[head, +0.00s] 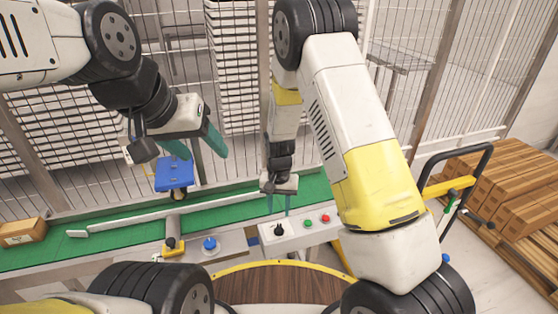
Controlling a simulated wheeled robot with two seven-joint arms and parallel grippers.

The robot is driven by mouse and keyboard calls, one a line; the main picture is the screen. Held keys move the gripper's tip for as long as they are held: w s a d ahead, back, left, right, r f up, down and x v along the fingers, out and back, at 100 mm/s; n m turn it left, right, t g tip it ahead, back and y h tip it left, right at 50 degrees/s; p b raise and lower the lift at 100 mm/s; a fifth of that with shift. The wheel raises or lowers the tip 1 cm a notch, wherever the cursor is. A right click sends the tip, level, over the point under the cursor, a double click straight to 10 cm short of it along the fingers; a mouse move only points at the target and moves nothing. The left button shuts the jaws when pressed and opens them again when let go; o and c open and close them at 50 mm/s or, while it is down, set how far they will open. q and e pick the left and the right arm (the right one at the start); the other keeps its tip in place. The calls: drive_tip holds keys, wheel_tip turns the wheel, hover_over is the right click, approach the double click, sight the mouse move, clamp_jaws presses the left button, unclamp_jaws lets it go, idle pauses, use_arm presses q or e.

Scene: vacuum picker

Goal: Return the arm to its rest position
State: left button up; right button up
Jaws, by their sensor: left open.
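My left gripper (197,150) hangs in the air at the upper left, over the far side of the green conveyor. Its two teal fingers are spread apart with nothing between them. My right gripper (279,208) points down above the control box (292,238) at the centre. Its thin teal fingers stand apart, with the box's black knob (279,230) just below the tips. I cannot tell whether the tips touch the knob. The box also has a green button (308,223) and a red button (325,218).
The green conveyor (130,226) crosses the scene, with a cardboard box (22,232) at its left end. A blue plate (174,173) stands behind it. A blue button (209,244) is in front. Wire fencing closes off the back.

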drive_tip(key=s+d+r+t+y, duration=0.1)
drive_tip(key=s+d+r, duration=0.15)
drive_tip(key=r, duration=0.85)
drive_tip(key=s+d+r+t+y, duration=0.15)
drive_tip(key=d+r, duration=0.25)
drive_tip(key=r, duration=0.8)
drive_tip(key=s+d+r+t, duration=0.2)
drive_tip(key=s+d+r, duration=0.2)
drive_tip(key=s+r, duration=0.2)
drive_tip(key=s+d+r+n+t, duration=0.1)
drive_tip(key=s+d+r, duration=0.2)
drive_tip(key=s+r, duration=0.3)
drive_tip(key=s, duration=0.3)
drive_tip(key=shift+s+d+r+n+t, duration=0.2)
drive_tip(key=shift+s+d+n+t, duration=0.1)
drive_tip(key=shift+s+d+t, duration=0.1)
